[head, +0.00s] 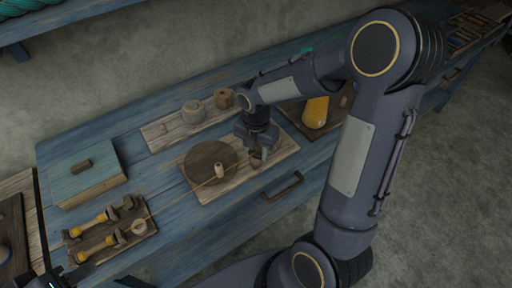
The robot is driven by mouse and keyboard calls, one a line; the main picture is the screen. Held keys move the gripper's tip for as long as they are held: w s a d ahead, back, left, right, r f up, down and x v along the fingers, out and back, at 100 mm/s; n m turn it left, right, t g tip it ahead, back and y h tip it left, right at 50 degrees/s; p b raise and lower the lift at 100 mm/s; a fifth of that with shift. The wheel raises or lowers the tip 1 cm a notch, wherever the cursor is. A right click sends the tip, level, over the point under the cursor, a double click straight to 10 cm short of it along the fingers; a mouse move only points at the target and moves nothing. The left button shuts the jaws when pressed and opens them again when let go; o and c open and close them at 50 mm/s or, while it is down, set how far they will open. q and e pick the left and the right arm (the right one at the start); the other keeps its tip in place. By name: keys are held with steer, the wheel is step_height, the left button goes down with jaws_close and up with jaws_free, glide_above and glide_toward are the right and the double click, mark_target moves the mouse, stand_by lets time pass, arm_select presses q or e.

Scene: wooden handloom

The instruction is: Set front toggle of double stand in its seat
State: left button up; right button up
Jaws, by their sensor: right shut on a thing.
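My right gripper (262,150) points down over the right side of a light wooden board (214,192). It is shut on a small brown wooden piece (256,159), partly hidden by the fingers; I cannot tell whether this is the toggle. To its left, a small pale peg (219,170) stands at the edge of a dark round disc (208,160) on the board. A dark stand board (108,240) at the lower left carries two yellow-handled pieces (92,223) and small wooden blocks; which seat is the front one is unclear. My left gripper (72,277) is at the bottom left corner, mostly cut off.
A blue box with a wooden handle (87,174) stands at the left. A plank behind holds a round grey pot (192,112) and a wooden spool (224,98). A yellow bottle-shaped thing (315,112) lies on a board to the right. My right arm covers much of the right side.

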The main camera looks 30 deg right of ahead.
steer(key=o, duration=1)
steer(key=shift+r, duration=0.1)
step_height(320, 180, up, 8)
steer(key=shift+f, duration=0.15)
